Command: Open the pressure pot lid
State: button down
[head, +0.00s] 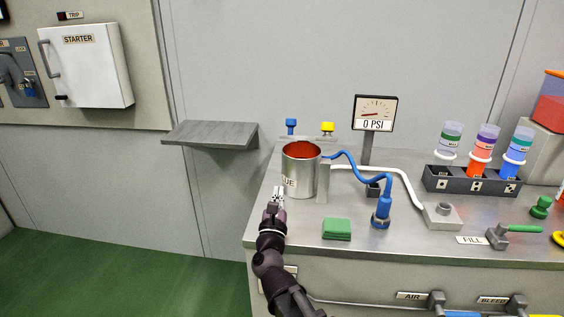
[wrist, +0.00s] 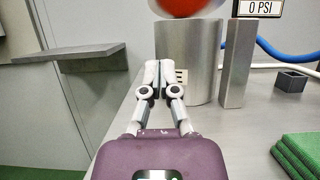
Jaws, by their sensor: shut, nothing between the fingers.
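The pressure pot (head: 301,178) is an upright silver cylinder near the bench's left edge, with a partly visible label ending in "UE". Inside its rim is a red surface; I cannot tell whether this is a lid or the pot's inside. In the wrist view the pot (wrist: 190,60) stands just beyond my fingers, with red at the picture's top edge. My gripper (head: 279,191) is in front of the pot, slightly left, below its rim. In the wrist view my gripper (wrist: 153,72) has its fingertips together and empty, overlapping the pot's left side; contact is not clear.
A metal post (head: 323,181) stands right of the pot. Blue (head: 291,127) and yellow (head: 327,128) knobs are behind it. A blue hose (head: 352,166) runs right to a blue fitting (head: 381,211). A green pad (head: 337,229) lies in front. The gauge (head: 376,113) reads 0 PSI.

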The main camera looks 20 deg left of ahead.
jog(key=s+r+p+x, duration=0.1)
jog(key=r+p+x, duration=0.1)
jog(key=p+x, duration=0.5)
jog(key=shift+r+x, duration=0.25)
jog(key=shift+x, duration=2.7)
jog(key=shift+s+d, duration=0.1)
jog(key=shift+d+p, duration=0.15)
jog(key=shift+p, duration=0.25)
